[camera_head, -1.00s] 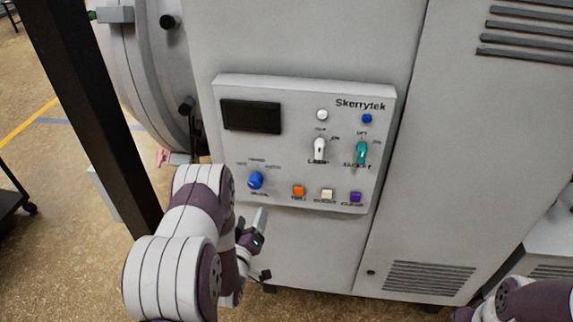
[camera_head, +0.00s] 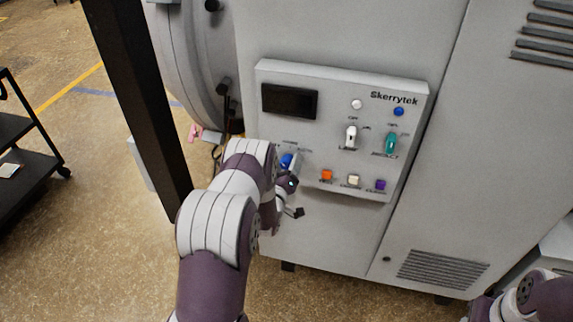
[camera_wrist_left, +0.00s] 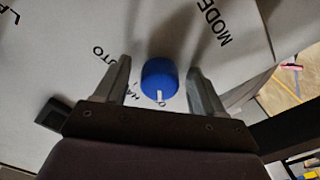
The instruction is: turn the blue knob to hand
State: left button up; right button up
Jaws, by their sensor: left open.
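The blue knob (camera_head: 286,160) sits at the lower left of the control panel (camera_head: 415,140), partly hidden by my left gripper (camera_head: 291,170). In the left wrist view the knob (camera_wrist_left: 160,78) lies between the two open fingers of my left gripper (camera_wrist_left: 158,70), with a visible gap on each side. Its white mark points at a label starting with "O"; the "HA" and "AUTO" labels lie to the left, partly covered by a finger. My right arm shows at the lower right corner, its gripper out of view.
Orange (camera_head: 327,175), cream (camera_head: 353,180) and purple (camera_head: 381,185) buttons sit right of the knob. White (camera_head: 351,137) and teal (camera_head: 391,145) switches are above them. A black post (camera_head: 140,100) stands left, and a dark cart (camera_head: 30,150) farther left.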

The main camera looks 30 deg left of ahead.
pick_arm(q)
jog(key=shift+w+f, duration=0.1)
jog(key=shift+w, duration=0.15)
jog(key=c, duration=1)
pick_arm(e)
jog(key=shift+w, duration=0.15)
pick_arm(q)
jog(key=shift+f, duration=0.1)
pick_arm(e)
jog(key=shift+f, duration=0.2)
